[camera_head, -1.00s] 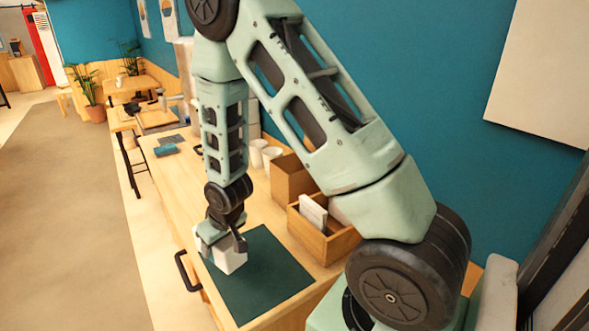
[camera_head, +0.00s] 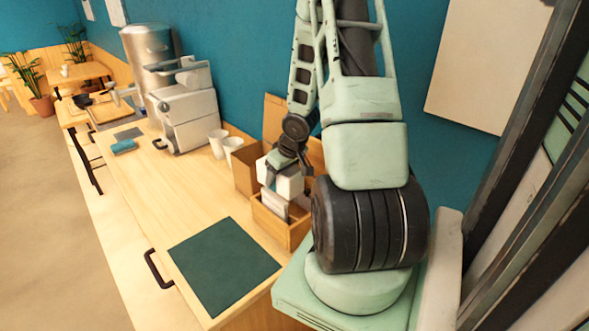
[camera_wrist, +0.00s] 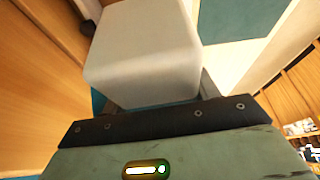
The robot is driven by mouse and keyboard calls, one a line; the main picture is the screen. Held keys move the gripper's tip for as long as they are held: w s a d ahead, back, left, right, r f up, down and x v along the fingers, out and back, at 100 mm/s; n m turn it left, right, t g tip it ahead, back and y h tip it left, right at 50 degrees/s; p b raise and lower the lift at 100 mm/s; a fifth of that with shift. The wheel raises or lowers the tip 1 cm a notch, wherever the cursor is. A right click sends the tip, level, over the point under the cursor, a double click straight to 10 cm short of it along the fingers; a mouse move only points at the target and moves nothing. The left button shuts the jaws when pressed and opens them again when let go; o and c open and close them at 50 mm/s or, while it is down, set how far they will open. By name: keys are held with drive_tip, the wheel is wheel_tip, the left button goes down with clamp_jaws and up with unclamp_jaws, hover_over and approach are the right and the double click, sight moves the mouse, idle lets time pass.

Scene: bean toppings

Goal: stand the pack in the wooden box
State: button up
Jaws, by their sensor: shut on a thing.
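A white pack (camera_head: 284,183) is held between the fingers of my gripper (camera_head: 289,170). In the wrist view the pack (camera_wrist: 145,50) fills the top middle, as a pale, blank block. The open wooden box (camera_head: 283,231) stands on the counter near the wall, below my gripper. The held pack is over the box, at or just above rim height; whether it touches anything inside is hard to tell. Another white pack (camera_head: 274,203) stands inside the box, partly hidden by the held one and the box wall.
A taller brown holder (camera_head: 245,172) stands just behind the box. Two white cups (camera_head: 219,143) and a coffee machine (camera_head: 187,115) are farther along the wall. A dark green mat (camera_head: 223,268) lies bare on the counter's front part. A small blue item (camera_head: 124,147) lies far left.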

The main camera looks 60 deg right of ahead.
drive_tip(key=s+d+f+m+b, duration=0.1)
drive_tip(key=d+f+b, duration=0.2)
drive_tip(key=f+b, duration=0.3)
drive_tip(key=shift+s+d+f+b, duration=0.25)
drive_tip(key=shift+f+b, duration=0.05)
drive_tip(key=shift+b, duration=0.1)
idle(0.4)
drive_tip(key=o, duration=1.2)
drive_tip(key=shift+r, duration=0.1)
wheel_tip(320, 180, up, 12)
drive_tip(key=p, duration=1.3)
